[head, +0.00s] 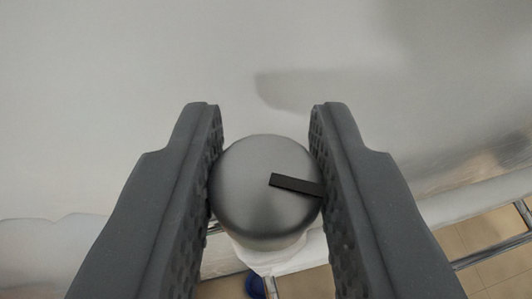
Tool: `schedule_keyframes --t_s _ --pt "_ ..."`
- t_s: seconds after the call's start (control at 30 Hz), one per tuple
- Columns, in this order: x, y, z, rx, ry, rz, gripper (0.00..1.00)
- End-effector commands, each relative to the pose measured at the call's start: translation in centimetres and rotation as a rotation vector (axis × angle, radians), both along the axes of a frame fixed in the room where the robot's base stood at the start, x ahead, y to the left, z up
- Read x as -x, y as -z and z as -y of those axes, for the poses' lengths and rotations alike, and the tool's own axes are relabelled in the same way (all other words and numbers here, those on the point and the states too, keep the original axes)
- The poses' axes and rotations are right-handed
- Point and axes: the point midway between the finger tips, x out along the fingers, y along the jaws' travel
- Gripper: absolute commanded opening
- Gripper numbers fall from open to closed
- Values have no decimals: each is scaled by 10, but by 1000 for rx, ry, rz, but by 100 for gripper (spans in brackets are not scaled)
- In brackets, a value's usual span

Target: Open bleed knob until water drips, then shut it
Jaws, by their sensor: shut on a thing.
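The bleed knob (245,200) is a round grey metal cap with a black marker bar on its face. The bar runs from near the middle toward the right, tilted slightly down. My gripper (265,145) is shut on the knob, with one dark grey textured finger on its left side and one on its right. A white fitting shows just below and behind the knob. No water drop can be seen, and most of the area under the knob is hidden by the knob and fingers.
A plain pale wall or panel (130,80) fills the background, with a shadow at the upper right. A white ledge or pipe crosses low at the right. Metal rails (490,251) and a tan tiled floor show at lower right. A small blue object (255,286) is at the bottom.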

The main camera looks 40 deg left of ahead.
Motion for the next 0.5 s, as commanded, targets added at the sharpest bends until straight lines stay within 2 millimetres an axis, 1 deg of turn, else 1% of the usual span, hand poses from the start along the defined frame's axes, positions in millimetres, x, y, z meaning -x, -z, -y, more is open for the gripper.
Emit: schedule_keyframes --t_s 0.37,0.4,0.47,0.5 --pt "1 -2 0 -1 -3 3 4" --pt "1 -2 0 -2 -2 2 29" --pt "0 -2 0 -2 -2 2 46" --pt "0 -1 0 -2 -2 2 48"
